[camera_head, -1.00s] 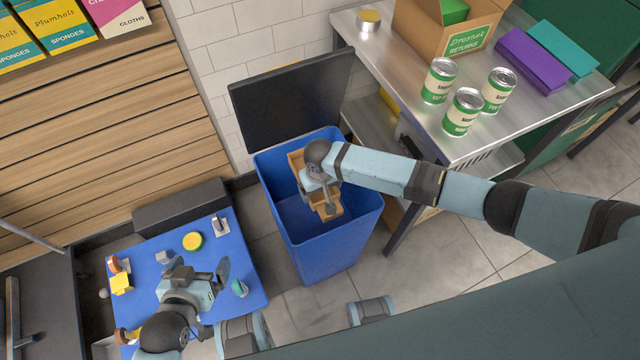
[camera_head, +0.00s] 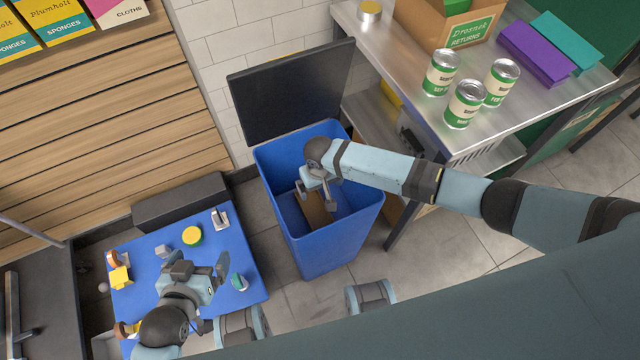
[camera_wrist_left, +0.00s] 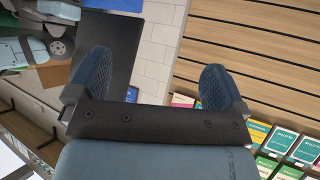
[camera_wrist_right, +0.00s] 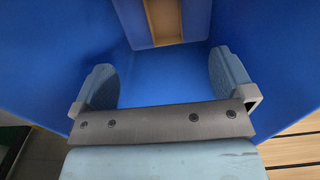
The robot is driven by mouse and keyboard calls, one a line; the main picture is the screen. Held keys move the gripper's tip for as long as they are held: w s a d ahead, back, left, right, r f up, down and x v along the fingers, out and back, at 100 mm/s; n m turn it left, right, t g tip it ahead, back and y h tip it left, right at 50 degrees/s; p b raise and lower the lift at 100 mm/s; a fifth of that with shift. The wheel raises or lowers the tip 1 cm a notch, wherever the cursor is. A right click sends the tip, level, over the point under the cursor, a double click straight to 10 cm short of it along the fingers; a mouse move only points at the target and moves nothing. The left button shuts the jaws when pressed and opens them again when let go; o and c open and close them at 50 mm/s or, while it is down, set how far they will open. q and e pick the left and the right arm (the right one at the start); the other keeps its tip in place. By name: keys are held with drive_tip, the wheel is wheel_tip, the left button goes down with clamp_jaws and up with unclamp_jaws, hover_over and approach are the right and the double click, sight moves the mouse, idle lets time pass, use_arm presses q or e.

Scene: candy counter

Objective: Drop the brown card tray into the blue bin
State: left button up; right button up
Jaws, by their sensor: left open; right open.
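The blue bin (camera_head: 335,250) stands open on the floor, its dark lid (camera_head: 290,92) tipped back against the wall. The brown card tray (camera_head: 314,212) is down inside the bin, partly hidden by my right gripper. In the right wrist view the tray (camera_wrist_right: 163,20) shows at the top, apart from the fingers, with blue bin walls around it. My right gripper (camera_head: 316,196) is open and empty at the bin's mouth, above the tray. My left gripper (camera_head: 204,268) is open and empty over the blue-topped table at the lower left.
A steel counter (camera_head: 400,50) at the upper right holds several cans, a cardboard returns box (camera_head: 450,40) and purple and teal items. The blue table (camera_head: 240,290) carries small items, including a yellow round one (camera_head: 192,236). A slatted wooden surface is at left.

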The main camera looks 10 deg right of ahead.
use_arm(q)
wheel_tip(320, 180, up, 17)
drive_tip(key=s+a+p, duration=0.1)
drive_tip(key=p, duration=2.1)
drive_tip(key=shift+a+f+y, duration=0.15)
drive_tip(key=shift+a+y, duration=0.15)
drive_tip(key=shift+a, duration=0.1)
use_arm(e)
wheel_tip(320, 180, up, 30)
drive_tip(key=shift+f, duration=0.25)
use_arm(q)
drive_tip(key=shift+s+d, duration=0.1)
